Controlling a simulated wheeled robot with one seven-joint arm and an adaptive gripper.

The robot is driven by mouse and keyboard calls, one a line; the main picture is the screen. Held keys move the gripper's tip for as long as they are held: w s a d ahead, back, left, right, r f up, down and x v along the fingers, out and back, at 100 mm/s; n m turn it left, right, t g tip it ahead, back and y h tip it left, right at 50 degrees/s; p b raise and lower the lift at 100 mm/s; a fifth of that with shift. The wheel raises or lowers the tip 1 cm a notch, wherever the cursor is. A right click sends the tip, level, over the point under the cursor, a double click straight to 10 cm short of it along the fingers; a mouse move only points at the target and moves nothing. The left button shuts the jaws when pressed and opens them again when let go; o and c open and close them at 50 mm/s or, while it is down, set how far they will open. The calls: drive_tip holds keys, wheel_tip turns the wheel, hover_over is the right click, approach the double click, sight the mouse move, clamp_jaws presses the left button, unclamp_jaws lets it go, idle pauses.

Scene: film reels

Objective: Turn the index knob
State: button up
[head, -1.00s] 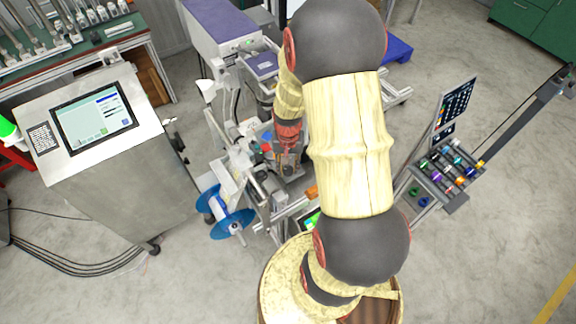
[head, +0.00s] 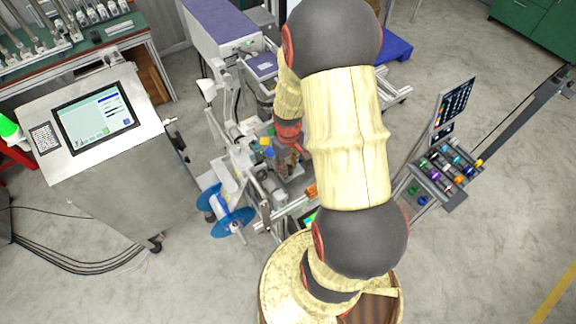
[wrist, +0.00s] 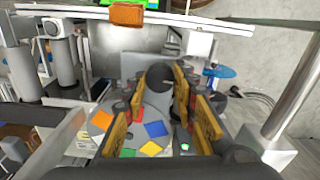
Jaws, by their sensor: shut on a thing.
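The index knob is a dark round knob (wrist: 160,76) in the upper middle of the wrist view. My gripper (wrist: 170,84) has its yellow-and-black fingers on either side of the knob and is shut on it. Below lies a grey plate (wrist: 128,136) with orange, blue, yellow and green squares; the fingers hide part of it. In the head view my gripper (head: 287,155) is at the machine, partly hidden by my arm. The knob cannot be made out there.
A metal post (wrist: 295,90) stands to the right in the wrist view. An orange block (wrist: 127,14) sits on a pale rail (wrist: 225,28) beyond the knob. A blue reel (head: 230,222) and a touchscreen console (head: 95,117) stand left in the head view.

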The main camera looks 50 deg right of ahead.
drive_tip(key=shift+n, duration=0.3)
drive_tip(key=o, duration=1)
drive_tip(key=shift+o, duration=0.8)
wheel_tip(320, 180, up, 12)
